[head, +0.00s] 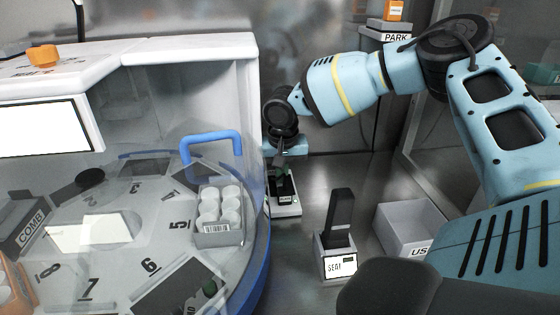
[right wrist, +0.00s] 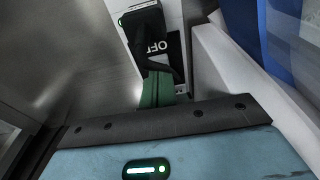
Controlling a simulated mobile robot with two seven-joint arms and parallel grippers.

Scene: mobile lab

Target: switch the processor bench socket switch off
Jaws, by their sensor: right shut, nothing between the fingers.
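The bench socket (head: 285,209) is a small pale box with a black face, standing on the metal bench right of the processor. My right gripper (head: 281,160) is over it, pointing down, and hides part of its face. In the right wrist view the socket's white plate (right wrist: 172,18) shows a black panel with the word OFF (right wrist: 157,47) and a thin green light near the top. My right gripper's dark and green fingers (right wrist: 157,85) are shut and empty, in front of the black panel. I cannot tell whether they touch it. My left gripper is not in view.
The processor's clear cover and blue handle (head: 211,137) are close on the left of my right gripper. A sealer-like white box (head: 337,265) with a black upright part stands in front. A grey bin (head: 407,225) is to its right. A metal wall is behind.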

